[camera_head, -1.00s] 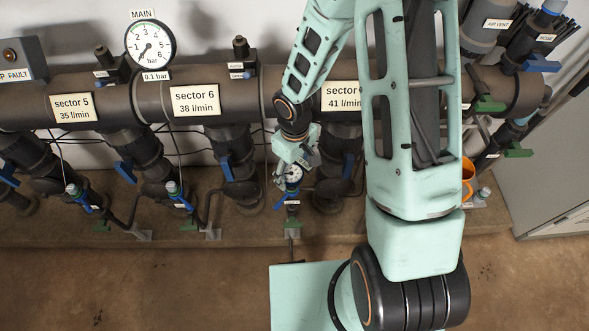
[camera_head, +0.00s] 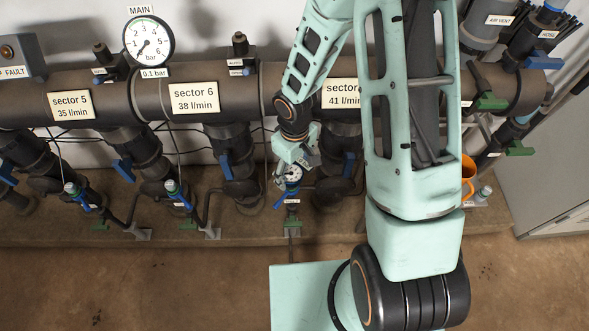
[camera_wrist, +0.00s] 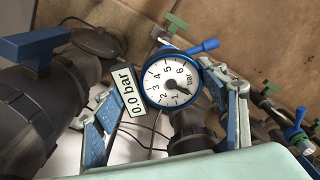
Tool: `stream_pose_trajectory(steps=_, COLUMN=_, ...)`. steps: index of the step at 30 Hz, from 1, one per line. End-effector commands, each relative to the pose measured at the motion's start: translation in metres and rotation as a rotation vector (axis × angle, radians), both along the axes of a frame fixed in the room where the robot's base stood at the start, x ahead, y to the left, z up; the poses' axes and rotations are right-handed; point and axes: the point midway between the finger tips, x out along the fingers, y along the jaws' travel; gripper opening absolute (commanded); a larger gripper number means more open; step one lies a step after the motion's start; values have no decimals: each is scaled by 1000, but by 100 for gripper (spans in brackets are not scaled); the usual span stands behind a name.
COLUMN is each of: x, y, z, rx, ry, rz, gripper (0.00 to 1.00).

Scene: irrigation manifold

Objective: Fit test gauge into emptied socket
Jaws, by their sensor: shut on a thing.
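The test gauge (camera_head: 293,173) is a small round white dial with a blue rim. It shows larger in the wrist view (camera_wrist: 170,82), beside a "0.0 bar" tag (camera_wrist: 131,91). My gripper (camera_head: 284,174) is shut on the gauge, with a finger on either side of it in the wrist view (camera_wrist: 168,115). The gauge is held over a tapping with a blue lever (camera_head: 279,201) and a green handle (camera_head: 291,222) below the manifold. The socket's mouth is hidden behind the gauge, so I cannot tell whether the gauge's stem is seated.
The large manifold pipe (camera_head: 215,101) runs across the back, with the MAIN gauge (camera_head: 149,40) above it. Neighbouring tappings (camera_head: 177,192) with blue levers stand to the left. An orange cup (camera_head: 467,176) stands right of my arm. The floor in front is clear at left.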

Motion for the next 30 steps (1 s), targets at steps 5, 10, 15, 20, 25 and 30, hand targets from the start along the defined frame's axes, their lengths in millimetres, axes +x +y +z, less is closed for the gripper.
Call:
stream_pose_trajectory(steps=5, x=0, y=0, z=-4, rx=0, ry=0, rz=0, gripper=42)
stream_pose_trajectory(steps=10, x=0, y=0, z=-6, rx=0, ry=0, rz=0, gripper=42)
stream_pose_trajectory(steps=15, x=0, y=0, z=-9, rx=0, ry=0, rz=0, gripper=42)
stream_pose_trajectory(steps=20, x=0, y=0, z=-11, rx=0, ry=0, rz=0, gripper=42)
stream_pose_trajectory(steps=25, x=0, y=0, z=-12, rx=0, ry=0, rz=0, gripper=42)
stream_pose_trajectory(steps=30, x=0, y=0, z=-12, rx=0, ry=0, rz=0, gripper=67)
